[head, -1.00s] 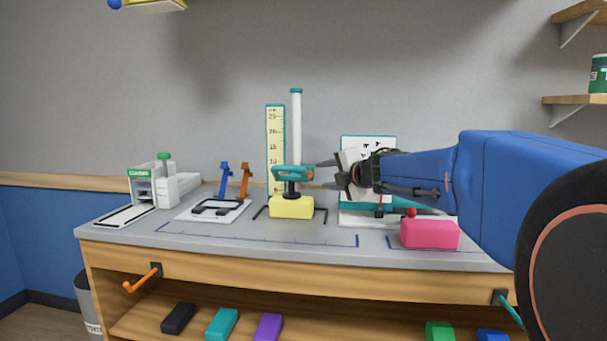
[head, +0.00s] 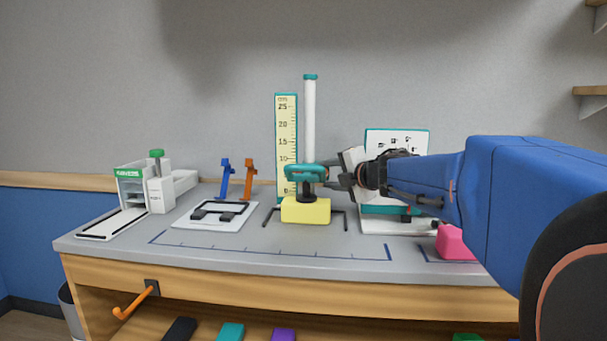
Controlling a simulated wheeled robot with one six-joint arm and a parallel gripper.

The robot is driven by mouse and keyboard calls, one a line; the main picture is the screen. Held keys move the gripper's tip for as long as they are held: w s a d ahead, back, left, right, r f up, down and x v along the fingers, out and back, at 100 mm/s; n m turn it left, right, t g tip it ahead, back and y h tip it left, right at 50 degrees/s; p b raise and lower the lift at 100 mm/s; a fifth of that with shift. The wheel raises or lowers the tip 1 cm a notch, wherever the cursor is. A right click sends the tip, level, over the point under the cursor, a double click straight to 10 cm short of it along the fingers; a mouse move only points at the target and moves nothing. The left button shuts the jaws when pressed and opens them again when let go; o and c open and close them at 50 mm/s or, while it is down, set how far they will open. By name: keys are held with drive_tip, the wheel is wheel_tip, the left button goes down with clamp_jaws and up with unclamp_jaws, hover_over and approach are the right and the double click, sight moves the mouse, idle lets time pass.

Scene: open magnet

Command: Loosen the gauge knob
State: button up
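The height gauge stands upright near the back of the bench, with a white column (head: 310,120), a teal slider (head: 299,172) and a yellow block (head: 305,211) at its foot. The orange gauge knob, at the slider's right end, is now mostly hidden by my fingers. My gripper (head: 331,174) reaches in from the right, its dark fingertips at the slider's right end, one above the other. Whether they touch the knob or have closed on it cannot be told.
A yellow scale (head: 286,140) stands just behind the column. A white board on a stand (head: 397,142) is behind my gripper. A pink block (head: 455,243) lies under my arm. Blue (head: 225,178) and orange (head: 250,178) uprights stand left. The front bench strip (head: 270,254) is clear.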

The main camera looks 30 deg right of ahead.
clamp_jaws()
drive_tip(key=shift+n, duration=0.3)
drive_tip(key=shift+w+a+r+n+g+h, duration=0.15)
drive_tip(key=shift+n+g+h, duration=0.25)
drive_tip(key=shift+n+g, duration=0.2)
drive_tip(key=shift+a+r+n+g+h, duration=0.15)
drive_tip(key=shift+n+g+h, duration=0.3)
drive_tip(key=shift+g, duration=0.25)
drive_tip(key=shift+r+n+g+h, duration=0.1)
drive_tip(key=shift+n+g+h, duration=0.35)
drive_tip(key=shift+n+g, duration=0.2)
